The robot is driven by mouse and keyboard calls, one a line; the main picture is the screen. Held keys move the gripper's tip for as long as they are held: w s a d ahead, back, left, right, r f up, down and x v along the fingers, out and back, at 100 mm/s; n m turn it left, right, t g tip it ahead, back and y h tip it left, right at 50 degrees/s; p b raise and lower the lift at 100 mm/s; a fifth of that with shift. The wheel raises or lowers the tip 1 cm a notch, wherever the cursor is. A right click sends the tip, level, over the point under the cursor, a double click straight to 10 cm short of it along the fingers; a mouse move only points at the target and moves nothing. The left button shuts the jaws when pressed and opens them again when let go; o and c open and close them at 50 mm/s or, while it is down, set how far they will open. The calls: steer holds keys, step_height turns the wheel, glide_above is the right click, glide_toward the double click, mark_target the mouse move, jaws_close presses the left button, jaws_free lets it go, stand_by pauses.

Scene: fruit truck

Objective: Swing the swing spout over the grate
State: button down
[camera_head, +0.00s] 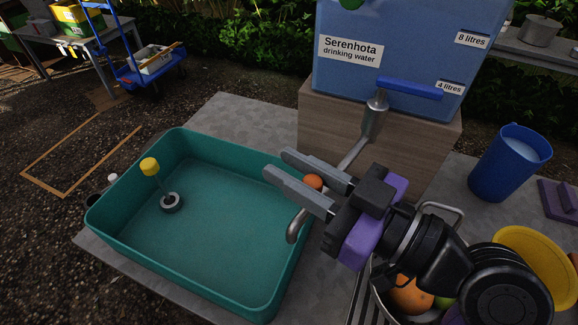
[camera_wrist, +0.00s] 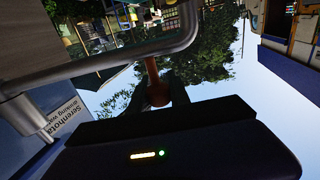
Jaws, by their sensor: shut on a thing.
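The metal swing spout (camera_head: 297,224) runs from the tap body (camera_head: 374,118) on the blue water container, down and left behind my fingers. Its bent end hangs by the right rim of the teal basin (camera_head: 125,188); the picture makes it look just inside that rim. An orange knob (camera_head: 313,181) on it sits between the fingers of my gripper (camera_head: 277,165), which is shut on it. In the wrist view the spout tube (camera_wrist: 130,62) crosses the top, with the knob (camera_wrist: 157,95) below it. The barred grate (camera_head: 362,297) shows at the bottom, right of the basin, partly hidden.
A blue lever (camera_head: 410,89) sits above the tap. A blue cup (camera_head: 510,162) with pale contents and a yellow bowl (camera_head: 535,262) are at right. A metal bowl of fruit (camera_head: 410,295) lies under my arm.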

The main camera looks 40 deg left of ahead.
mark_target(321, 188)
steer(key=c, duration=1.2)
jaws_free()
steer(key=shift+s+d+b, duration=0.1)
steer(key=shift+d+b, duration=0.45)
steer(key=shift+d, duration=3.35)
steer(key=shift+c, duration=0.3)
